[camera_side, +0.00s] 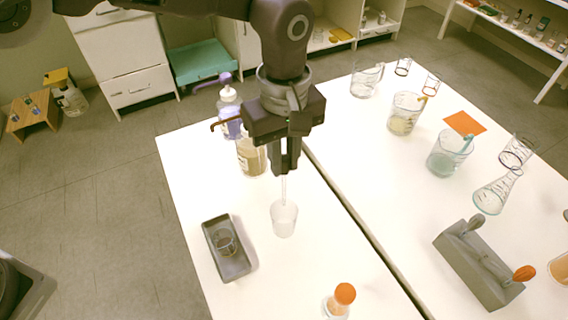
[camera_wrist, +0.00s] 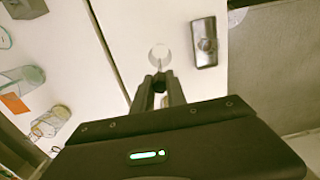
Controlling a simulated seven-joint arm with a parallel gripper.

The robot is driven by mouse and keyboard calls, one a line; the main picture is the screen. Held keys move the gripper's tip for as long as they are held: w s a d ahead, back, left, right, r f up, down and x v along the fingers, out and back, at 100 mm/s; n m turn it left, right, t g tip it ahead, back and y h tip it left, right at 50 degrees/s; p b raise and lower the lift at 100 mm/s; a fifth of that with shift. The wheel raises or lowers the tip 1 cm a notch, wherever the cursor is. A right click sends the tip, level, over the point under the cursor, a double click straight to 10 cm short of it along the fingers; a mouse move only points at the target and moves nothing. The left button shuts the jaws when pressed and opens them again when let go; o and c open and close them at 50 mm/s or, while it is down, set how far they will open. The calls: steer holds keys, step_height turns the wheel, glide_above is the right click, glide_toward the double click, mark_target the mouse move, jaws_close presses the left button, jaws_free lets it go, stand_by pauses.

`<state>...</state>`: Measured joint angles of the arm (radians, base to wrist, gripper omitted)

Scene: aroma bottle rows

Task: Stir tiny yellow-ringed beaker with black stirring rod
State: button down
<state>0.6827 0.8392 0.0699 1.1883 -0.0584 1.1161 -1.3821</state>
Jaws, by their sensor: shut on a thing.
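My gripper (camera_side: 285,165) is shut on a thin pale stirring rod (camera_side: 284,190) that points straight down. Its fingers hide the rod's top, so I cannot see black on it. The rod's lower end is at the mouth of a small whitish cup-shaped beaker (camera_side: 284,221); I cannot tell how deep it reaches. In the wrist view, my gripper (camera_wrist: 160,80) points at this beaker (camera_wrist: 159,50). A smaller, dark-rimmed beaker (camera_side: 226,243) sits in a grey tray (camera_side: 238,268), left of the rod. I cannot make out a yellow ring on either beaker.
A grey rack (camera_side: 478,265) with grey and orange knobs stands at right. An orange-capped bottle (camera_side: 340,303) is at the front. Bottles (camera_side: 250,158) stand behind my gripper. Glassware (camera_side: 447,153) covers the right table. A dark gap (camera_side: 345,205) separates the tables.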

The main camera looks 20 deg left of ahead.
steer(key=s+a, duration=0.9)
steer(key=a, duration=0.1)
steer(key=shift+a+r, duration=0.25)
steer(key=shift+a, duration=0.05)
step_height(320, 180, down, 10)
stand_by(0.7)
steer(key=shift+s, duration=0.1)
